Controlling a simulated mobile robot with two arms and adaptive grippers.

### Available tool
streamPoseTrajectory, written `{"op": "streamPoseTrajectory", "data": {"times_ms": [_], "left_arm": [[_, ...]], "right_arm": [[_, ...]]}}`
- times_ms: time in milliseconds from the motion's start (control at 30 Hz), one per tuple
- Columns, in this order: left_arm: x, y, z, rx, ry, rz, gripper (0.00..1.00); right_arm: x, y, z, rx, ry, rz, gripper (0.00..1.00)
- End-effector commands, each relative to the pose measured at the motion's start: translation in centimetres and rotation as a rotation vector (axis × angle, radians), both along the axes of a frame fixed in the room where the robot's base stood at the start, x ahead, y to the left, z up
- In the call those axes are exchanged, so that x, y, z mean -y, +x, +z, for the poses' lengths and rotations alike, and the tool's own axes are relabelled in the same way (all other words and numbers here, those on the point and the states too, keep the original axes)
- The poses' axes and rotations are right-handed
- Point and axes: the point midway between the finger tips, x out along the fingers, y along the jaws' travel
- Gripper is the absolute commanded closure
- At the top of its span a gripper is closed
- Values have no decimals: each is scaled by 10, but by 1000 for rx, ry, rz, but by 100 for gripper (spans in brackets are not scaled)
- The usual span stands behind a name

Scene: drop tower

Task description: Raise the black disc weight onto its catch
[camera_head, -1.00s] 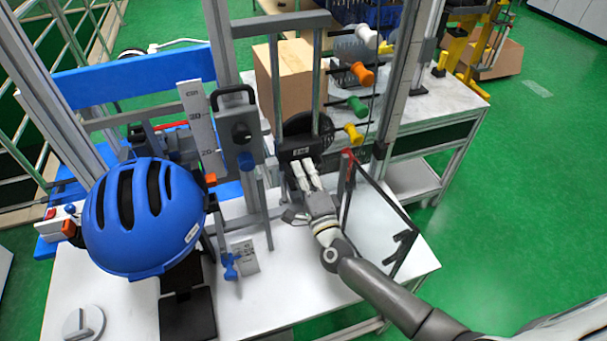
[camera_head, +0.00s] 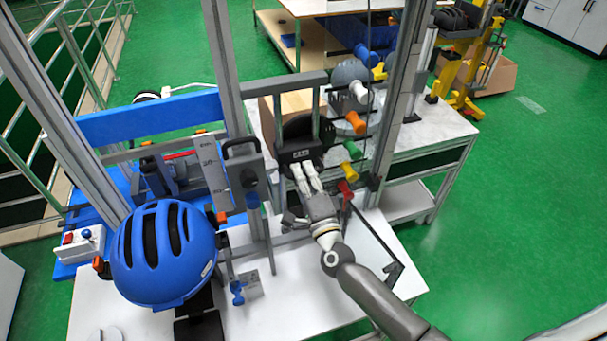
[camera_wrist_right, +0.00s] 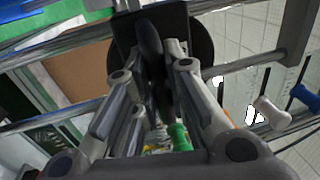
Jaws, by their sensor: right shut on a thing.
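The black disc weight (camera_head: 298,127) sits on a black carriage block (camera_head: 300,155) between two upright metal rods, under a grey crossbar (camera_head: 278,84). My right gripper (camera_head: 306,178) is at the front of this block and is shut on its dark handle. In the right wrist view, the fingers (camera_wrist_right: 152,95) lie on both sides of the dark handle (camera_wrist_right: 150,45), with the disc (camera_wrist_right: 200,50) behind. Which catch belongs to the weight is not clear. The left gripper is not in view.
Red (camera_head: 346,188), yellow (camera_head: 350,170), green (camera_head: 350,149), orange (camera_head: 355,122) and white (camera_head: 359,93) knobs line the right of the rods. A blue helmet (camera_head: 163,255) stands at left. A cardboard box (camera_head: 290,103) is behind. Green floor is clear at right.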

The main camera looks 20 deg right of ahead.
Motion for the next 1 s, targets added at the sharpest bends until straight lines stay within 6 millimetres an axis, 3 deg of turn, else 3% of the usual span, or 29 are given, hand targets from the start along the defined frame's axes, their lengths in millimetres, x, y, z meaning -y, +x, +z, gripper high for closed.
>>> {"op": "streamPoseTrajectory", "data": {"times_ms": [33,200,233,400,1000], "left_arm": [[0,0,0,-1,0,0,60],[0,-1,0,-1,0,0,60],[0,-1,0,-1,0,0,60],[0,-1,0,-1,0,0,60],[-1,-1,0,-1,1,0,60]], "right_arm": [[2,2,9,19,5,-7,100],[2,2,9,19,5,-7,100],[2,2,9,19,5,-7,83],[2,2,9,18,5,-5,65],[0,-4,1,4,2,-1,65]]}}
